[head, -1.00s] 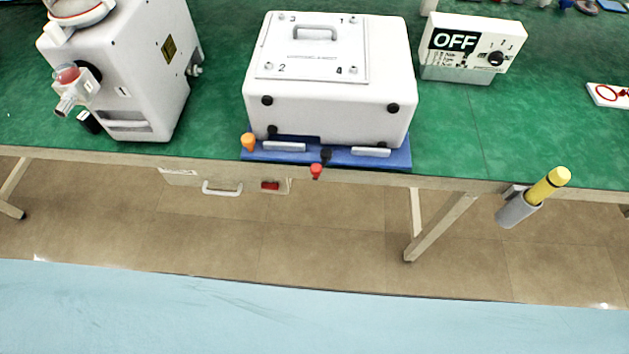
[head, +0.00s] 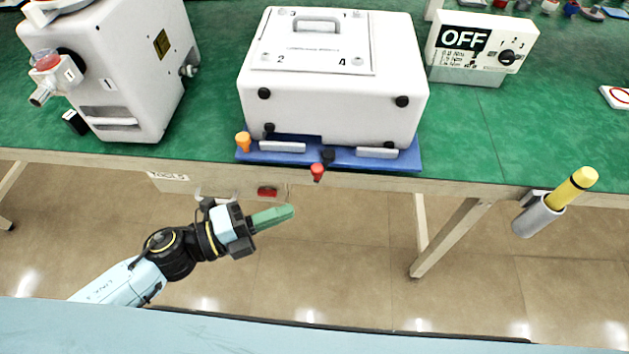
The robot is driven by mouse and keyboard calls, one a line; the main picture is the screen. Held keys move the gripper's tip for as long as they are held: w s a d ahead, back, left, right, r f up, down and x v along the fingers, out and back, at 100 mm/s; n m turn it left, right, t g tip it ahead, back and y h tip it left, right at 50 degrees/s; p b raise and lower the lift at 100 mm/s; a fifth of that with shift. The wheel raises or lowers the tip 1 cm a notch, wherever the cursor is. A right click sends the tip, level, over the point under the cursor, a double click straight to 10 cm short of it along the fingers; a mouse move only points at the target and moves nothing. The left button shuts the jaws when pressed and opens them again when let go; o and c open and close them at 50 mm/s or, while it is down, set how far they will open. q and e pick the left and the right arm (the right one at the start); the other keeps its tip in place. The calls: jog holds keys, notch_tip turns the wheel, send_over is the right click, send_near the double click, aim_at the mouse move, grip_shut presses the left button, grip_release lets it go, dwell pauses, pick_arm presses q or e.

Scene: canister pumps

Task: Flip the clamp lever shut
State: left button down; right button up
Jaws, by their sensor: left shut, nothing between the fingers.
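The white pump housing (head: 335,105) sits on a blue base plate (head: 408,160) at the table's front edge. A small lever with a red tip (head: 317,170) sticks out at the front of the plate, beside a black knob (head: 328,156). An orange knob (head: 243,140) stands at the plate's left front corner. I cannot tell for certain which of these is the clamp lever. My left gripper (head: 287,212) is shut and empty, its green fingers pointing right, below and left of the red tip and apart from it. My right gripper is out of view.
A white canister unit (head: 125,65) stands at left on the green table (head: 470,130). A control box (head: 480,45) reading OFF is at right. A yellow-topped tool sits in a grey holder (head: 538,217) on the table edge. A drawer hangs under the table.

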aim_at(314, 182)
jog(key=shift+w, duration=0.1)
pick_arm(q)
jog(key=w+d, duration=0.6)
jog(key=w, duration=0.1)
jog(key=shift+w+d, duration=0.1)
jog(key=shift+w, duration=0.1)
jog(key=shift+a, duration=0.2)
jog(key=shift+w+a, duration=0.1)
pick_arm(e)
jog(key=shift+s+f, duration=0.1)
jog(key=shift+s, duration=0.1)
